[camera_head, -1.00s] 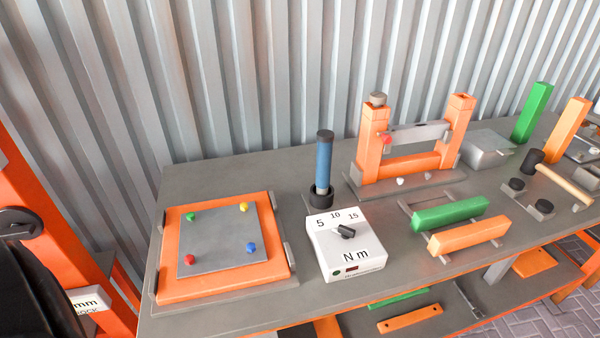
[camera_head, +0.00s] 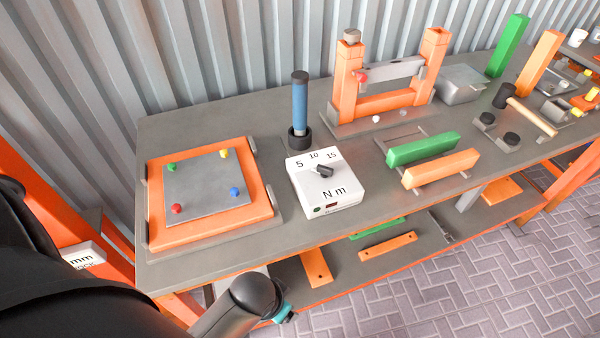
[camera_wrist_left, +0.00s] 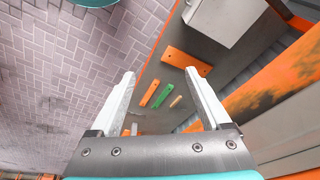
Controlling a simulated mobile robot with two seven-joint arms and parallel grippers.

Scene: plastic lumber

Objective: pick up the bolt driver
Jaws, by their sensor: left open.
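The bolt driver (camera_head: 300,106), a blue handle with a black top, stands upright in a black round holder (camera_head: 299,139) on the workbench in the head view. Its lower end is hidden in the holder. My left arm comes in at the bottom left of the head view, in front of and below the bench top, well apart from the driver. In the left wrist view my left gripper (camera_wrist_left: 160,73) is open and empty, with two white fingers spread apart. The driver cannot be made out in that view. My right gripper is not in view.
A white torque box (camera_head: 325,184) stands just in front of the driver. An orange-framed plate (camera_head: 210,205) lies to its left, an orange upright frame (camera_head: 385,103) to its right. A lower shelf (camera_head: 340,285) holds slats. A corrugated wall (camera_head: 230,50) stands behind.

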